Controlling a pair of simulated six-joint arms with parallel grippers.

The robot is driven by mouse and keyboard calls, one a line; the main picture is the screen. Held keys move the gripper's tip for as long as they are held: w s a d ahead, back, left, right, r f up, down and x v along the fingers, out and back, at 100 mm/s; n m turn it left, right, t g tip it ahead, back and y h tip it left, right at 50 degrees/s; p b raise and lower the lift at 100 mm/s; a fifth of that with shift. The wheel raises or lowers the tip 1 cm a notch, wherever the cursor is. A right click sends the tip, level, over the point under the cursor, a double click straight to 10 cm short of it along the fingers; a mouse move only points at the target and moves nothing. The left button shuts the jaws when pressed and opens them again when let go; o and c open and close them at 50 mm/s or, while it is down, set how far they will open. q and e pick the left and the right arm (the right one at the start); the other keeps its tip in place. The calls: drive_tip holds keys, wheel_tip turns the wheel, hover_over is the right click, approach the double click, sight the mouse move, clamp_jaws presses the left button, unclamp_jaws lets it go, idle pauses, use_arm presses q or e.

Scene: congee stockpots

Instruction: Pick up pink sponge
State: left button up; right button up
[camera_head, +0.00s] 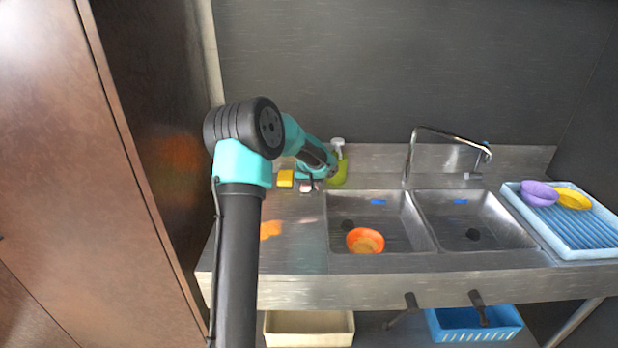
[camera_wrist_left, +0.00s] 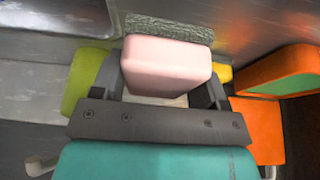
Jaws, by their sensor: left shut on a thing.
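The pink sponge (camera_wrist_left: 165,68) has a pale pink body and a grey-green scouring layer on its far side. In the wrist view it sits between the two dark fingers of my left gripper (camera_wrist_left: 163,90), which is shut on it. In the head view the left gripper (camera_head: 309,183) is low at the back left of the counter, with a little of the pink sponge (camera_head: 305,188) showing under it. I cannot tell whether the sponge touches the counter. My right gripper is not in view.
A yellow sponge (camera_head: 286,178) lies left of the gripper, and a green bottle (camera_head: 339,170) stands close on its right. A double sink with an orange bowl (camera_head: 365,240) is to the right. A blue drying rack (camera_head: 562,235) holds purple and yellow dishes.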

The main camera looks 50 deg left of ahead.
use_arm(q)
drive_tip(key=shift+s+d+r, duration=0.15)
drive_tip(key=shift+s+d, duration=0.7)
drive_tip(key=shift+d, duration=0.15)
drive_tip(key=shift+s+d+r, duration=0.1)
drive_tip(key=shift+s+d, duration=0.75)
drive_tip(key=shift+d, duration=0.1)
drive_tip(key=o, duration=0.3)
drive_tip(key=shift+c, duration=1.1)
drive_tip(key=shift+a, duration=0.3)
drive_tip(key=shift+n, duration=0.3)
drive_tip(key=s+a+r, duration=0.1)
drive_tip(key=a, duration=0.3)
drive_tip(key=s+a, duration=0.2)
drive_tip(key=a, duration=0.3)
drive_tip(key=s+a+r, duration=0.1)
drive_tip(key=a, duration=0.4)
drive_tip(key=shift+s+r, duration=0.25)
drive_tip(key=shift+r, duration=0.1)
drive_tip(key=s+a+r, duration=0.1)
drive_tip(key=s+a, duration=0.1)
drive_tip(key=a, duration=0.1)
drive_tip(key=s+a+r, duration=0.1)
drive_tip(key=s+a, duration=0.1)
drive_tip(key=a, duration=0.1)
drive_tip(key=s+a+r, duration=0.1)
drive_tip(key=a, duration=0.3)
drive_tip(key=shift+s+a+r, duration=0.1)
drive_tip(key=shift+s, duration=0.3)
